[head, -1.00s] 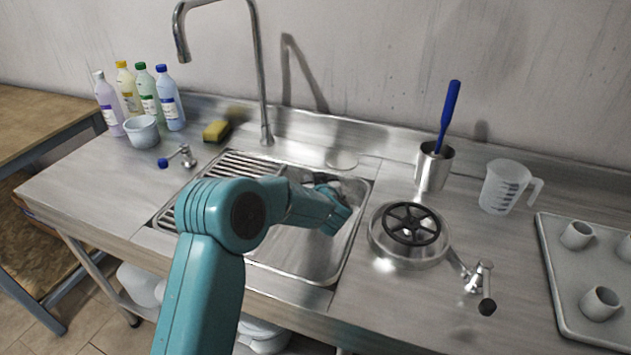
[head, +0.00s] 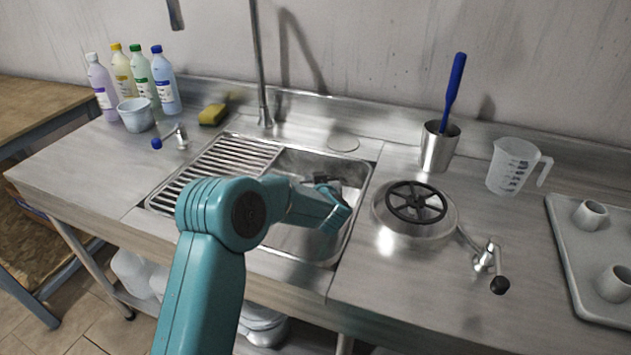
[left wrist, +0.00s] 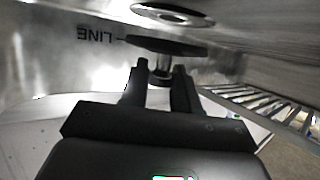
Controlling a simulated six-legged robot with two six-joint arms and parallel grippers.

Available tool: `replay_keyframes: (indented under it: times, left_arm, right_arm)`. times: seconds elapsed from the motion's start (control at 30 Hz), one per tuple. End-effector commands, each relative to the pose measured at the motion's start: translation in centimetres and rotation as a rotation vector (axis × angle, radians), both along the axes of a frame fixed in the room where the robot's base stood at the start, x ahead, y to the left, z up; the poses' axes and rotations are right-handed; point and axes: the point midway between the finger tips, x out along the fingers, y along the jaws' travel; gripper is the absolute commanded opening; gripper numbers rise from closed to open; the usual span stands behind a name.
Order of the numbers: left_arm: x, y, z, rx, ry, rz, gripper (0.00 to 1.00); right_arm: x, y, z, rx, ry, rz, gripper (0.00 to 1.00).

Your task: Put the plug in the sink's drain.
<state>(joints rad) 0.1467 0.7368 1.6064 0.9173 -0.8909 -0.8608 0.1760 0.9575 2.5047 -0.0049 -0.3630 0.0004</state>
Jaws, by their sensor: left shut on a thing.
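The plug (left wrist: 163,48) is a dark round disc with a metal stem, seen in the left wrist view. My left gripper (left wrist: 161,78) is shut on the plug's stem, with the disc beyond the fingertips. The drain (left wrist: 172,14) is a bright metal ring with a dark centre, just past the plug at the top of that view. The plug looks apart from the drain. In the head view my left gripper (head: 328,184) is inside the sink basin (head: 352,205), partly hidden by my own arm. The drain is hidden there. My right gripper is not in view.
A slatted drainboard (head: 215,170) covers the sink's left part. The tap (head: 261,90) stands behind it. A round steel unit with a black handwheel (head: 416,203) and a small valve (head: 488,262) sit to the right. A cup with a blue-handled tool (head: 439,150) stands behind.

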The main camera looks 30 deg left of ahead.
Motion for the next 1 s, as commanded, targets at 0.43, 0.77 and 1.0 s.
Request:
replay_keyframes:
  times: [0.43,0.77,1.0]
  left_arm:
    - [0.0,0.0,-0.1,0.000,0.000,0.000,0.60]
    - [0.0,0.0,1.2,0.000,-0.002,0.002,0.60]
    - [0.0,0.0,7.3,-0.001,-0.006,0.001,0.60]
  right_arm:
    - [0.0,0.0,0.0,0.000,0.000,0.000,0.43]
    - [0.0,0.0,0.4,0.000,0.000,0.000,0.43]
    - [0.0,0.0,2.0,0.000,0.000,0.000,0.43]
